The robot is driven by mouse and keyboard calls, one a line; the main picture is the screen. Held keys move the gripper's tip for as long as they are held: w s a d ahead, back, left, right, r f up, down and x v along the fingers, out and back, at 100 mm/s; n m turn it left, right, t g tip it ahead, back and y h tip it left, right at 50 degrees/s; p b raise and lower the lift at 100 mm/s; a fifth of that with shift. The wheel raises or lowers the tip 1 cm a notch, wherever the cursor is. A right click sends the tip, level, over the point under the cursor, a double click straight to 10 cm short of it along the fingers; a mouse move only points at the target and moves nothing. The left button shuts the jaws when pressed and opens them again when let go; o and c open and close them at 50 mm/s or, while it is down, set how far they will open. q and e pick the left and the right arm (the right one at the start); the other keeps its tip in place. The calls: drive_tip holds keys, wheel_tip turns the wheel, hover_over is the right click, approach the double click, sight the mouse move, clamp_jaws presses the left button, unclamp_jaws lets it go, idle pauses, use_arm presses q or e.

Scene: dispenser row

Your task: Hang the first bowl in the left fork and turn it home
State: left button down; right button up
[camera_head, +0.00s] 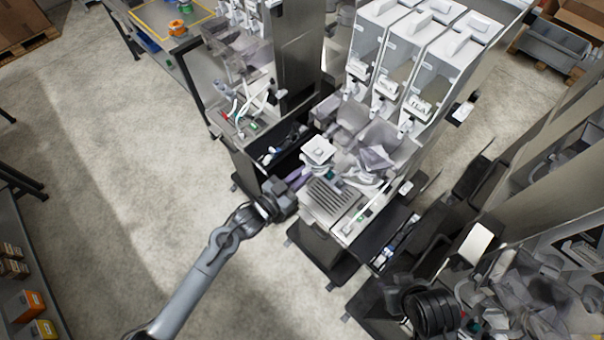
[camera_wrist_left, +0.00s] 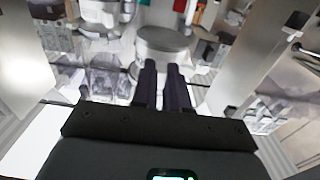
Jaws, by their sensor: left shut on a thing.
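My left gripper (camera_head: 299,176) reaches in from the left at the front of the dispenser row. Its two dark fingers (camera_wrist_left: 164,84) are close together in the left wrist view. A pale round body with a grey flat top (camera_wrist_left: 163,40), which looks like the bowl, is at the fingertips. The fingers cover its lower part, so the grip itself is hidden. In the head view, a white piece (camera_head: 318,150) lies just beyond the fingers. The left fork cannot be made out among the cluttered parts. My right gripper is not identifiable in either view.
Tall clear-fronted dispensers (camera_head: 408,62) stand behind the gripper. A ribbed grey tray (camera_head: 328,198) is close on its right. Clear containers (camera_wrist_left: 108,82) are left of the fingers in the wrist view. Open floor (camera_head: 130,150) lies to the left.

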use_arm(q)
drive_tip(key=shift+w+d, duration=0.15)
idle(0.3)
drive_tip(key=shift+b+x, duration=0.75)
drive_tip(key=shift+x, duration=0.25)
drive_tip(key=shift+b+x, duration=0.45)
drive_tip(key=shift+x, duration=0.35)
drive_tip(key=shift+w+d, duration=0.15)
drive_tip(key=shift+d, duration=0.05)
drive_tip(key=shift+b+x, duration=0.75)
drive_tip(key=shift+x, duration=0.05)
drive_tip(key=shift+w+d, duration=0.3)
drive_tip(key=shift+w+d+b, duration=0.1)
drive_tip(key=shift+b, duration=0.25)
